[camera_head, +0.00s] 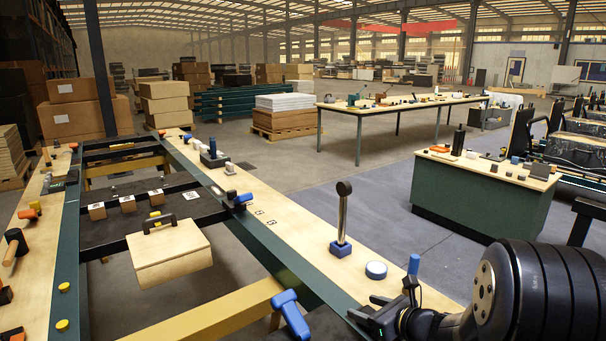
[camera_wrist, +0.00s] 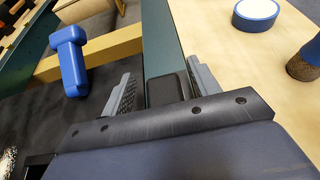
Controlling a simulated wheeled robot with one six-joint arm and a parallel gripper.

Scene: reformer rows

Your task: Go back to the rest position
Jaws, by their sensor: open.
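My gripper (camera_head: 378,316) is low at the right of the head view, over the near end of the reformer's wooden side rail. In the wrist view my gripper (camera_wrist: 163,85) has its two grey fingers apart. A dark block shows between them against the green rail; I cannot tell whether it is a separate thing. I see no object clamped by the fingers. My arm's dark ribbed section fills the lower right of the head view.
A blue hammer-shaped tool (camera_head: 290,313) lies left of my gripper. A white-and-blue roll (camera_head: 376,270) and a blue-based upright lever (camera_head: 342,225) stand on the rail. A wooden box (camera_head: 170,255) is inside the frame.

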